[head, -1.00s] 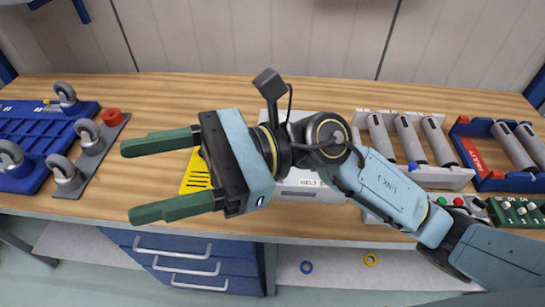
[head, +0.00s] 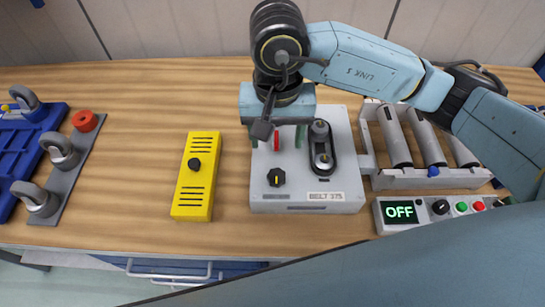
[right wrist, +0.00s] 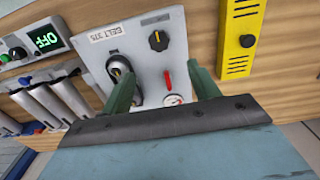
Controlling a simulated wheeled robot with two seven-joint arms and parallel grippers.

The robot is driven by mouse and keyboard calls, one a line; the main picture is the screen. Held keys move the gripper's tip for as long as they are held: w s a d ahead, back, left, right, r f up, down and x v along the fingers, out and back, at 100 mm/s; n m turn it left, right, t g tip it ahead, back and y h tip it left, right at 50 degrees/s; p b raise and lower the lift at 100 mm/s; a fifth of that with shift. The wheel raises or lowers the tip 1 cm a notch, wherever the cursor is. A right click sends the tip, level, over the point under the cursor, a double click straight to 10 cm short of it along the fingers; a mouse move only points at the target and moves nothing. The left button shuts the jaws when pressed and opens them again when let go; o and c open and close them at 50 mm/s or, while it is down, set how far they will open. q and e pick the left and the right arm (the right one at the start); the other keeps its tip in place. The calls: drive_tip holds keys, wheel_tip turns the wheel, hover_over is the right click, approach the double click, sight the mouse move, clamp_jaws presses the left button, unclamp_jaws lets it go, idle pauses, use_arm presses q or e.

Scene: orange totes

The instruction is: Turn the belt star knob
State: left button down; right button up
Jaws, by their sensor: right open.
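The grey belt panel (head: 340,193), labelled BELT, lies on the wooden bench. A black star-shaped knob with a yellow mark (head: 276,177) sits on its front left part. In the right wrist view the knob (right wrist: 158,40) is beyond the fingertips. A red lever (head: 276,141) and a black belt loop (head: 322,150) are also on the panel. My right gripper (head: 277,137) is open above the panel's back left, green fingers pointing down. In the right wrist view its fingers (right wrist: 163,85) are either side of the red lever (right wrist: 168,78), with contact unclear. My left gripper is out of view.
A yellow box (head: 193,200) with a small black knob stands left of the panel. A control box reading OFF (head: 402,212) and a roller rack (head: 432,180) stand right. Bare bench lies between.

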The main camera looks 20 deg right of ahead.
hover_over(276, 175)
wheel_tip(276, 175, down, 6)
drive_tip(key=shift+s+r, duration=0.15)
drive_tip(key=shift+r, duration=0.1)
wheel_tip(276, 175, down, 6)
drive_tip(key=shift+f+p, duration=0.1)
drive_tip(key=shift+p, duration=0.3)
drive_tip(key=shift+f, duration=0.2)
drive_tip(key=shift+c, duration=0.8)
drive_tip(key=c, duration=0.8)
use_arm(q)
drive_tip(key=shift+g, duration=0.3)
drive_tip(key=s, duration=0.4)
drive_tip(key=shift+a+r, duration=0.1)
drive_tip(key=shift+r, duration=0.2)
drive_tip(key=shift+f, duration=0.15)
use_arm(e)
drive_tip(key=shift+f, duration=0.1)
